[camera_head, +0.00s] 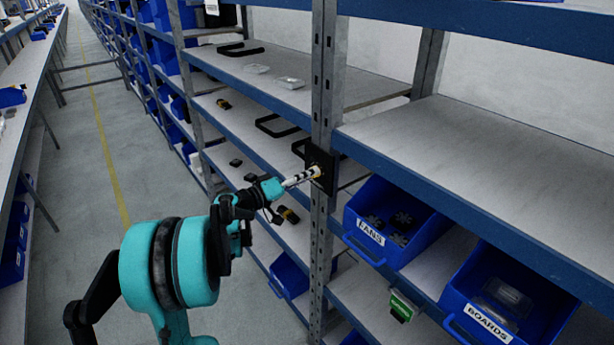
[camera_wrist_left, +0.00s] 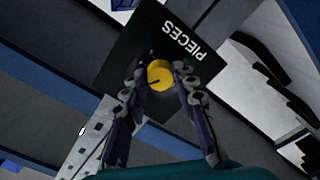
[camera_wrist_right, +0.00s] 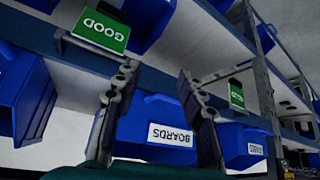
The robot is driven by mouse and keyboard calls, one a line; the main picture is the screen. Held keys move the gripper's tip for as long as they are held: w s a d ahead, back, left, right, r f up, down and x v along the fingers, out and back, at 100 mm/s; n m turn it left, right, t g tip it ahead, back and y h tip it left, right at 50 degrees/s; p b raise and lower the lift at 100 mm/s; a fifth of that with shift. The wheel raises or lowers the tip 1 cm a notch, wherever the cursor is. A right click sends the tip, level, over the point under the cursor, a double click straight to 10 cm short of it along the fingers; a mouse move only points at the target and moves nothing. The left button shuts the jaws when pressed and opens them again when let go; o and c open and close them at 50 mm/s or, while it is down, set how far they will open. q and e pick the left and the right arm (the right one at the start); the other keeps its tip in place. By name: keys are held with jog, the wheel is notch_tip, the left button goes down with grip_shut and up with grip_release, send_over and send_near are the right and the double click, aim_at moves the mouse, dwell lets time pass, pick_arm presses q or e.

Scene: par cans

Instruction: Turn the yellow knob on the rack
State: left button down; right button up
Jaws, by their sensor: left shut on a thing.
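The yellow knob (camera_wrist_left: 160,75) sits on a black panel (camera_wrist_left: 150,42) marked PIECES. It has a dark line across its face. In the head view the panel (camera_head: 321,160) is fixed to a grey rack upright, and the knob (camera_head: 317,171) is partly hidden by my fingers. My left gripper (camera_wrist_left: 158,78) is shut on the knob, one finger on each side of it. In the head view this gripper (camera_head: 311,174) reaches the panel from the left. My right gripper (camera_wrist_right: 158,72) shows only in the right wrist view; its fingers are apart with nothing between them.
Blue bins marked FANS (camera_head: 362,243) and BOARDS (camera_head: 470,327) stand on the shelf right of the upright. A green tag (camera_head: 401,308) hangs between them. Green signs (camera_wrist_right: 101,30) show near my right gripper. The aisle (camera_head: 150,165) at left is clear.

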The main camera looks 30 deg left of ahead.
pick_arm(q)
jog(key=n, duration=1.3)
jog(key=shift+n, duration=0.4)
jog(key=c, duration=1.2)
grip_release()
jog(key=shift+s, duration=0.1)
jog(key=v, duration=1.1)
jog(key=shift+s+a, duration=0.2)
jog(key=shift+s, duration=0.15)
